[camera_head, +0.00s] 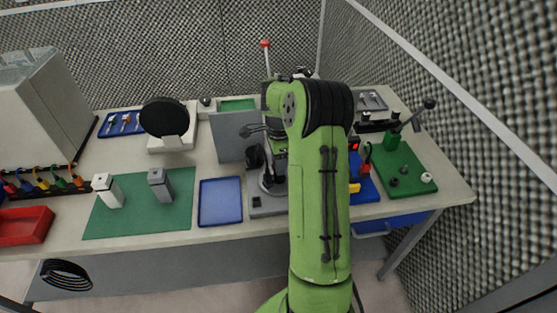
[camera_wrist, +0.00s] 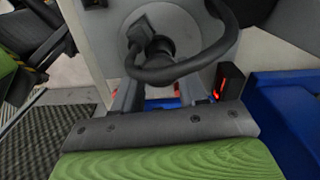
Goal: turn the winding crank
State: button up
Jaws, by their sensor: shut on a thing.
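My gripper (camera_wrist: 166,95) is at the lower middle of the wrist view, with its two fingers reaching up toward the dark crank (camera_wrist: 182,70). The crank shows as a thick black curved bar with a round hub, in front of a pale grey face. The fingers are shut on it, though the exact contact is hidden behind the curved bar. In the head view my green arm covers most of this place. An upright grey panel (camera_head: 228,140) shows just left of the arm, with dark parts beside it.
A blue tray (camera_head: 220,202) and a green mat (camera_head: 135,222) with two small blocks lie to the left. A round black disc (camera_head: 164,117) stands behind. On the right are a blue board (camera_head: 367,187) and a green board (camera_head: 411,180) with a lever.

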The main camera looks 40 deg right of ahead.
jog(key=shift+n+p, duration=0.6)
jog(key=shift+n, duration=2.8)
jog(key=shift+n+p, duration=0.4)
jog(key=shift+n, duration=9.6)
jog(key=shift+n+b, duration=0.75)
jog(key=shift+n, duration=2.55)
jog(key=shift+n+b, duration=1.2)
jog(key=shift+n, duration=2.2)
jog(key=shift+f+n+b, duration=0.1)
jog(key=shift+n+b, duration=1.95)
jog(key=shift+n, duration=1.25)
jog(key=shift+n+b, duration=2.1)
jog(key=shift+n, duration=1.2)
